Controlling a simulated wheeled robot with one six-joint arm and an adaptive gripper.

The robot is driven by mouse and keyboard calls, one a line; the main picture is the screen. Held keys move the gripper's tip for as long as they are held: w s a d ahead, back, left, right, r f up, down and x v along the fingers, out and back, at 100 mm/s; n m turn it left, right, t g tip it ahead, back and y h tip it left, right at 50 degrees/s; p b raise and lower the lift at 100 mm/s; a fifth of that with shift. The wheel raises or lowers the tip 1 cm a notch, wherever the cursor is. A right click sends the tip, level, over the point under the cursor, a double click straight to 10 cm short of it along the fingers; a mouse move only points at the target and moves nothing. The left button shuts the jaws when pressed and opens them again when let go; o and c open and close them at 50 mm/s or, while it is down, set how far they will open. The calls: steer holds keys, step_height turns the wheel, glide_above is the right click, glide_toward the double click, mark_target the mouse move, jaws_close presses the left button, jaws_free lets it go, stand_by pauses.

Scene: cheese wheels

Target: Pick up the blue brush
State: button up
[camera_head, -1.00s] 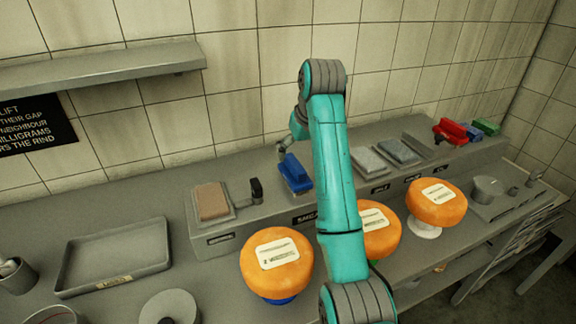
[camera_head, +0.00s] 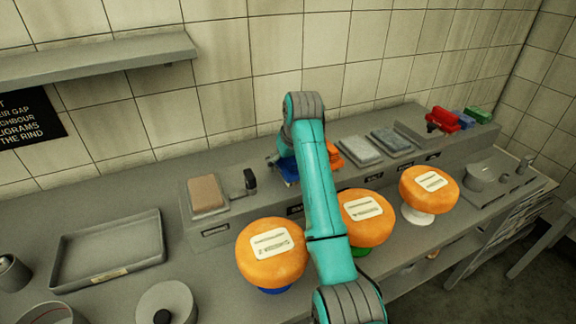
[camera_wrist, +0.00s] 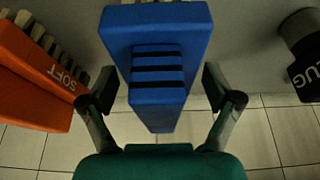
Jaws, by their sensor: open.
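The blue brush (camera_wrist: 172,27) stands in the middle of the wrist view, a blue block with dark bands across its narrower part. My gripper (camera_wrist: 158,90) is open, with one finger on each side of that narrower part. Gaps show between the fingers and the brush. In the head view the blue brush (camera_head: 287,169) is on the raised grey ledge behind the cheese wheels, mostly hidden by my teal arm. My fingers are hidden there.
An orange brush marked SOFT (camera_wrist: 38,75) is close on the left in the wrist view; it also shows in the head view (camera_head: 334,154). A dark object with lettering (camera_wrist: 304,48) is on the right. Orange cheese wheels (camera_head: 271,252) stand in front of the ledge.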

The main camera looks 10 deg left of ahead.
steer(key=c, duration=1.4)
step_height(320, 180, up, 10)
steer(key=o, duration=0.6)
steer(key=c, duration=0.3)
